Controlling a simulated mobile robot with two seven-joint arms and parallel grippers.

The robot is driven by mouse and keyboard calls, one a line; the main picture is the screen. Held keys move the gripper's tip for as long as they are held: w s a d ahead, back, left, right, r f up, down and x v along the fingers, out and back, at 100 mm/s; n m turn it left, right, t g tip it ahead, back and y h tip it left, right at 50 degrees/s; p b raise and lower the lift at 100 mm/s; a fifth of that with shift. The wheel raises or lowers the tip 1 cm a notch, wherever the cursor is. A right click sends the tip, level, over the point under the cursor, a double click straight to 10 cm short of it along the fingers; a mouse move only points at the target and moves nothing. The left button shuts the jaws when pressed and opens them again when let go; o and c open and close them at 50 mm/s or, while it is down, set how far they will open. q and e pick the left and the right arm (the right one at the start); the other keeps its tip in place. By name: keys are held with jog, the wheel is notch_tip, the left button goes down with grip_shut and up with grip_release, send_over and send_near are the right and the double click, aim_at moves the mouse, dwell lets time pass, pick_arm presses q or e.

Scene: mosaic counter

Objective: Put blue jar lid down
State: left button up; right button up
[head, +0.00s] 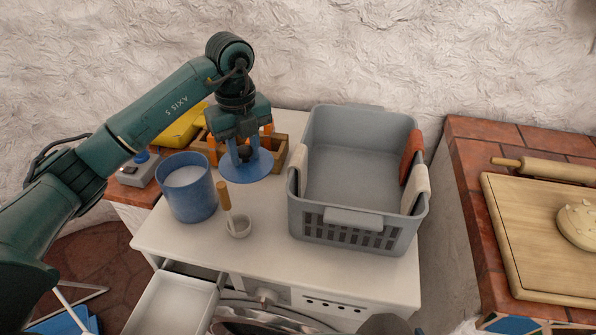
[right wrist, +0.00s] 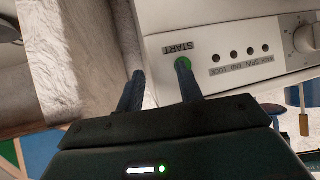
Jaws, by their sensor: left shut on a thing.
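The blue jar lid (head: 246,174) is a flat blue disc, in the head view just right of and behind the blue jar. My left gripper (head: 244,152) points down and is shut on the lid's upper part. The lid is low over the white machine top (head: 262,212); I cannot tell whether it touches. The blue jar (head: 187,198) stands upright and uncovered, with pale contents. In the right wrist view my right gripper (right wrist: 160,80) has its fingers apart with nothing between them, in front of the machine's panel by the green start button (right wrist: 183,62).
A grey basket (head: 358,222) with cloths over its sides stands right of the lid. A small white cup (head: 238,228) with a wooden-handled tool is in front. A wooden box (head: 280,150) is behind the gripper. A drawer (head: 172,305) is open below.

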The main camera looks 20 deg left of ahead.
pick_arm(q)
notch_tip(320, 180, down, 11)
jog(key=shift+w+r+p, duration=0.1)
jog(key=shift+p, duration=0.45)
jog(key=shift+f, duration=0.25)
jog(key=o, duration=1)
jog(key=shift+r, duration=0.1)
notch_tip(320, 180, up, 12)
jog(key=shift+r+b, duration=0.15)
jog(key=shift+b, duration=0.55)
